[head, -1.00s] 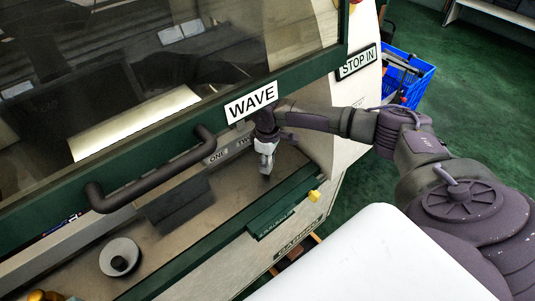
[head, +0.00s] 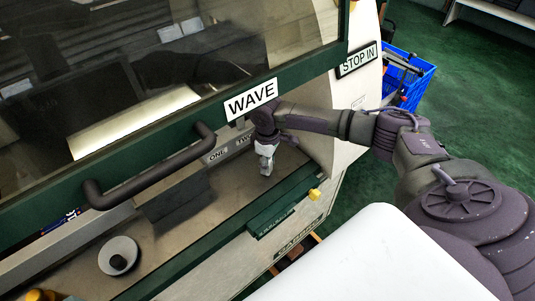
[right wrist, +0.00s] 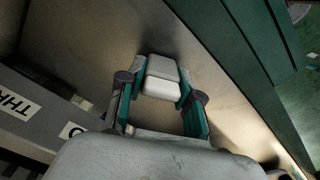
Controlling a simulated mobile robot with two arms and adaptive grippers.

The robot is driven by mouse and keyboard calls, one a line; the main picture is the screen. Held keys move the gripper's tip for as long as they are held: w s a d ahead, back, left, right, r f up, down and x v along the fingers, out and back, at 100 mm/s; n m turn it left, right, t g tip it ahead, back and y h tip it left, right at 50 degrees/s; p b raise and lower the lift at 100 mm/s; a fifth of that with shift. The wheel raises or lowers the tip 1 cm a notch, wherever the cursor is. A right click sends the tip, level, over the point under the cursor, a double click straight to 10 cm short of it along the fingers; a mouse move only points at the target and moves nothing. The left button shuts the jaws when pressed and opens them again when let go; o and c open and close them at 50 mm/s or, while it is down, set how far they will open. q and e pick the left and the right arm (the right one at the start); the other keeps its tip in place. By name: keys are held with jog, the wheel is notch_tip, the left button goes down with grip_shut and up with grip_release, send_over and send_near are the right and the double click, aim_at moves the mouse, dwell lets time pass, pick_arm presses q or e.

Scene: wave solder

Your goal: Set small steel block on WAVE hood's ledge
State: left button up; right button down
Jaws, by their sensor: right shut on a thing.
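The WAVE hood (head: 190,80) is a dark green frame with a glass window and a white WAVE label in the head view. Below it runs its beige ledge (head: 222,178), which also fills the background of the right wrist view (right wrist: 205,50). My right gripper (head: 266,170) is over the right part of the ledge, below the WAVE label. In the right wrist view its teal-sided fingers (right wrist: 160,92) are shut on the small steel block (right wrist: 163,70), pale grey with rounded edges. I cannot tell whether the block touches the ledge. My left gripper is out of view.
A dark bar handle (head: 150,178) juts out left of my gripper. A grey strip with ONE and TWO labels (head: 229,149) lies behind the ledge. A round pale dish with a dark knob (head: 119,256) stands at the left. A blue crate (head: 412,82) stands on the floor.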

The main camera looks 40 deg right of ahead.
jog(key=shift+f, duration=0.15)
jog(key=c, duration=0.7)
grip_release()
jog(key=shift+r, duration=3.7)
